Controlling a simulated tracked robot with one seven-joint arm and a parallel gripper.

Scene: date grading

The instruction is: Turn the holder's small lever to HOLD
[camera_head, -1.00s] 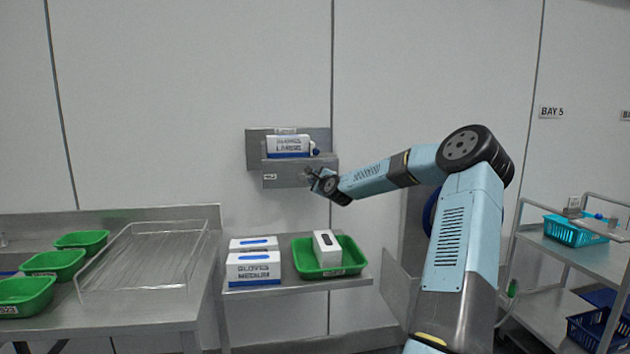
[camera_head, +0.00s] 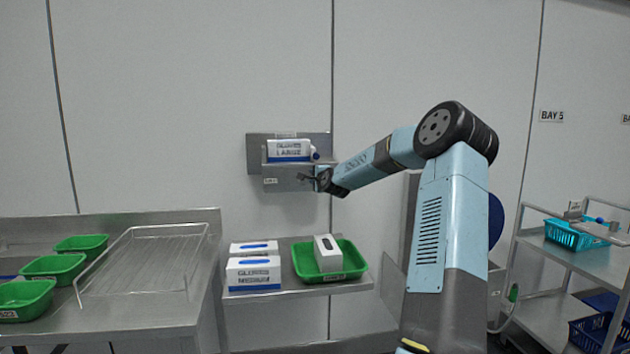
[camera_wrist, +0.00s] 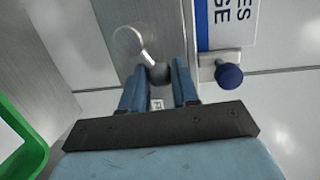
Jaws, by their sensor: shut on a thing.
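The holder (camera_head: 290,184) is a grey metal bracket on the wall with a white and blue glove box (camera_head: 289,147) marked LARGE in it. In the wrist view the small lever (camera_wrist: 149,56) is a bent metal arm on a round pivot plate, ending in a dark ball. My gripper (camera_wrist: 158,82) is shut on the lever's ball end, with one blue finger on each side. In the head view my gripper (camera_head: 310,178) is at the holder's lower right front and hides the lever. I cannot read any HOLD mark.
A dark blue knob (camera_wrist: 229,76) on the holder is close to the right finger. Below, a shelf (camera_head: 300,289) carries glove boxes (camera_head: 253,275) and a green tray (camera_head: 355,262) with a white box (camera_head: 328,254). The wall above is clear.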

